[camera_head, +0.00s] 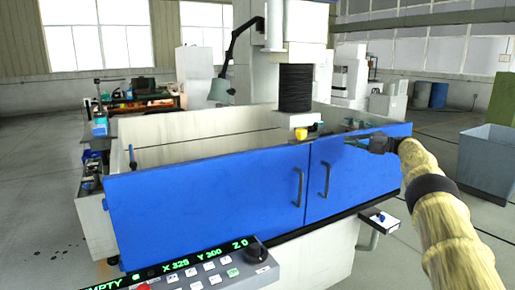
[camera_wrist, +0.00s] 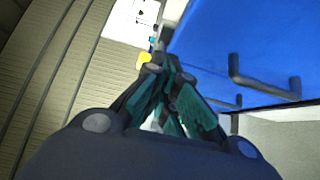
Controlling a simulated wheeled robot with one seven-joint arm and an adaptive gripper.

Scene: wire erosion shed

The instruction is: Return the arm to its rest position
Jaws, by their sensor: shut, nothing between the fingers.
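My arm (camera_head: 440,205), in a tan cover with a dark band, reaches in from the right of the head view. My gripper (camera_head: 350,140) is at its far end, by the top edge of the machine's right blue door (camera_head: 355,175). In the wrist view my gripper (camera_wrist: 164,68) shows dark links and teal pads, its fingers drawn together with nothing held. Whether it touches the door edge, I cannot tell.
The left blue door (camera_head: 205,205) and black handles (camera_head: 326,180) face me. A control panel (camera_head: 205,275) is in front, with a small side shelf (camera_head: 378,220) at right. A yellow part (camera_head: 301,134) sits behind the doors. A grey bin (camera_head: 487,160) stands right; floor lies open left.

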